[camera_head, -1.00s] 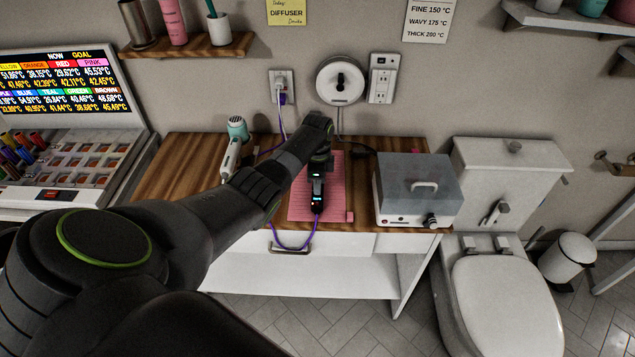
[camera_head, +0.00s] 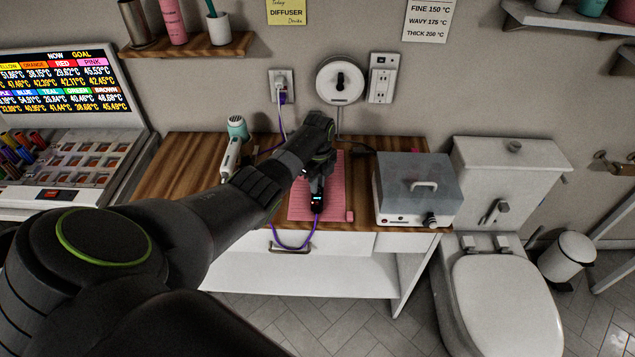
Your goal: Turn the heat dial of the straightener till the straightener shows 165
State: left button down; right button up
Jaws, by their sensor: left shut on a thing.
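The straightener (camera_head: 316,201) is a dark tool lying on the pink mat (camera_head: 336,185) on the wooden counter. Its near end carries a small lit display, too small to read, and a purple cord runs from it over the counter's front edge. My left arm reaches in from the left, and my left gripper (camera_head: 318,181) is down over the straightener. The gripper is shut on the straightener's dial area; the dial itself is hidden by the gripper. My right gripper is not in view.
A white box with a clear lid (camera_head: 417,188) stands right of the mat. A teal and white hair dryer (camera_head: 236,128) lies to the left. A wall note (camera_head: 430,18) lists FINE 150, WAVY 175 and THICK 200 °C. The counter's left part (camera_head: 178,175) is clear.

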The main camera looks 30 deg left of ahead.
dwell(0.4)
pick_arm(q)
jog(key=c, duration=1.3)
grip_release()
jog(key=shift+r, duration=0.6)
notch_tip(320, 180, up, 16)
jog(key=b, duration=0.1)
jog(key=shift+w+r, duration=0.15)
